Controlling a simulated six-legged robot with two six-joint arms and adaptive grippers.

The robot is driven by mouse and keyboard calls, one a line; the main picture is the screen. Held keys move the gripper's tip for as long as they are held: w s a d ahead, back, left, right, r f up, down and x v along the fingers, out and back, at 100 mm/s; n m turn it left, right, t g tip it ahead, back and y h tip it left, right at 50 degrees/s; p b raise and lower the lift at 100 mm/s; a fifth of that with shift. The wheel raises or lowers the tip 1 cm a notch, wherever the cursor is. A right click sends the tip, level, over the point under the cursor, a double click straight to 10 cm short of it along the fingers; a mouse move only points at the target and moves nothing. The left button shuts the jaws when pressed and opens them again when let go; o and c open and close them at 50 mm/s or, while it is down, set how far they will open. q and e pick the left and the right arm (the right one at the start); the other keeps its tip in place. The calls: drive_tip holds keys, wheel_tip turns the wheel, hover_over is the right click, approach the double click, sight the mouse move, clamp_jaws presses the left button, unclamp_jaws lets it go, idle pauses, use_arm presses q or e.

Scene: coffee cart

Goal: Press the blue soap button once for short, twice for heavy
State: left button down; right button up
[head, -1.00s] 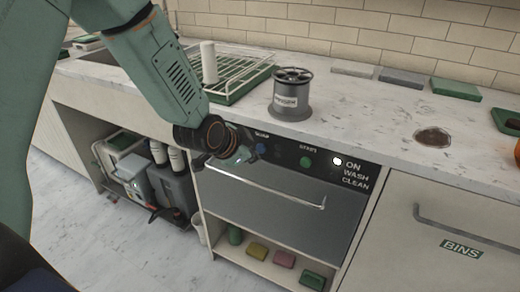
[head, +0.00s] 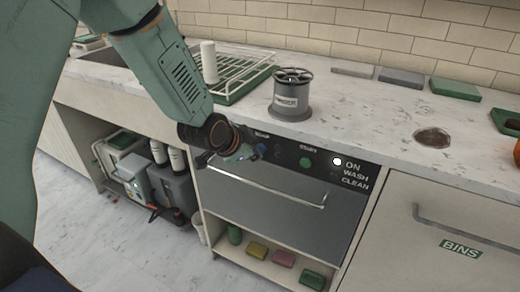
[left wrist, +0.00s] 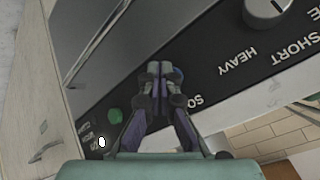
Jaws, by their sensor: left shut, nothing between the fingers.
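The blue soap button (head: 261,149) is on the black panel of the dishwasher (head: 270,190), under the SOAP label. In the left wrist view the blue button (left wrist: 178,73) shows only in part behind my fingertips. My left gripper (head: 248,153) is shut and empty, its tips right at the button; I cannot tell whether they touch it. The gripper also shows in the left wrist view (left wrist: 160,72). A dial (left wrist: 268,12) sits by the HEAVY and SHORT labels; its setting is hard to read. My right gripper is not in view.
A green START button (head: 305,162) and a lit white lamp (head: 337,161) beside ON are farther right on the panel. The dishwasher handle (head: 265,186) sticks out below. A grey spool-shaped holder (head: 291,98) and a dish rack (head: 235,72) stand on the counter above.

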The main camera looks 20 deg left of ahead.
use_arm(q)
drive_tip(key=shift+w, duration=0.4)
idle(0.4)
idle(0.4)
drive_tip(key=shift+s+p, duration=0.5)
drive_tip(key=shift+s, duration=0.4)
drive_tip(key=shift+s, duration=0.1)
drive_tip(key=s+p, duration=0.1)
drive_tip(key=s, duration=0.1)
drive_tip(key=s+p, duration=0.1)
drive_tip(key=s, duration=0.1)
drive_tip(key=shift+s+a+p, duration=0.2)
drive_tip(key=shift+s+p, duration=0.15)
drive_tip(key=shift+s, duration=0.05)
idle(0.3)
